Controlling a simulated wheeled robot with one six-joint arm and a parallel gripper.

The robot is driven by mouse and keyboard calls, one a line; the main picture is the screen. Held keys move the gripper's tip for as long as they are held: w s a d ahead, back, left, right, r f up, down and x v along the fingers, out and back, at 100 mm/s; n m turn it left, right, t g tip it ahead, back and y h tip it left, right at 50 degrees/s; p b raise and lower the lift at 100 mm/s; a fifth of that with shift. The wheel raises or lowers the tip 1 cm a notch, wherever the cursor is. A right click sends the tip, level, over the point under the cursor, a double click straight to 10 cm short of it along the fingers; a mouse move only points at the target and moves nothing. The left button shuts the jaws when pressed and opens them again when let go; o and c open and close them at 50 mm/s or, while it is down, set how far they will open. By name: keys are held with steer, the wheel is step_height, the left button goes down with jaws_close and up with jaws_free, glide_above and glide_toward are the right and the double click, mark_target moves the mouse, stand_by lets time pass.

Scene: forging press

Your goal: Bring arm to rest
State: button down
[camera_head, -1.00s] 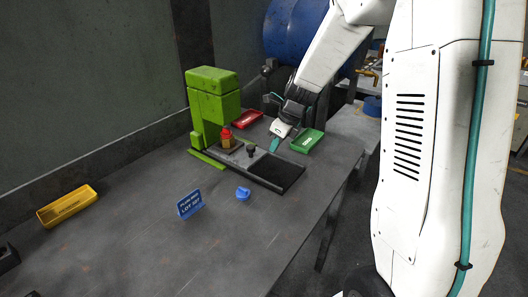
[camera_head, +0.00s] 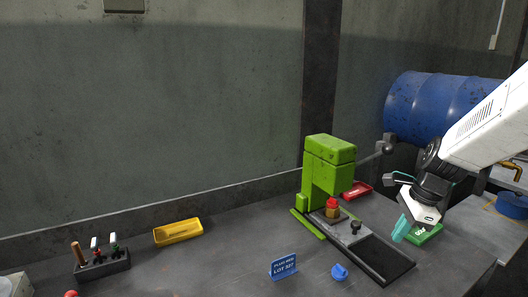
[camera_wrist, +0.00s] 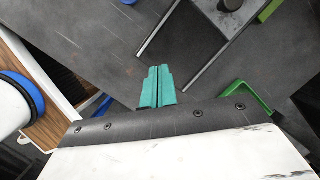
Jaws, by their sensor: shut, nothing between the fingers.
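My gripper (camera_head: 400,229) has teal fingers and hangs at the end of my white arm, on the right in the head view. In the wrist view the two teal fingers (camera_wrist: 157,86) are side by side, shut, with nothing between them. The gripper is above the table, right of the green press (camera_head: 328,175) and in front of the green tray (camera_head: 428,236), which it partly hides. The black base plate of the press (camera_head: 386,262) lies to its left and below; its edge also shows in the wrist view (camera_wrist: 185,35).
A red tray (camera_head: 357,190) sits behind the press. A blue lot sign (camera_head: 284,267) and a small blue part (camera_head: 339,272) stand in front. A yellow tray (camera_head: 178,232) and a tool rack (camera_head: 102,265) are at left.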

steer(key=s+a+r+n+h, duration=0.1)
steer(key=s+a+r+n, duration=0.1)
steer(key=s+n, duration=0.4)
steer(key=s+a+r+n+h, duration=0.1)
steer(key=s+a+r+n, duration=0.2)
steer(key=s+n, duration=0.4)
steer(key=s+a+r+n, duration=0.2)
steer(key=s+r+n, duration=0.2)
steer(key=s+n, duration=0.3)
steer(key=s, duration=0.5)
steer(key=shift+s+a+h, duration=0.2)
steer(key=shift+a+h, duration=0.15)
steer(key=shift+h, duration=0.05)
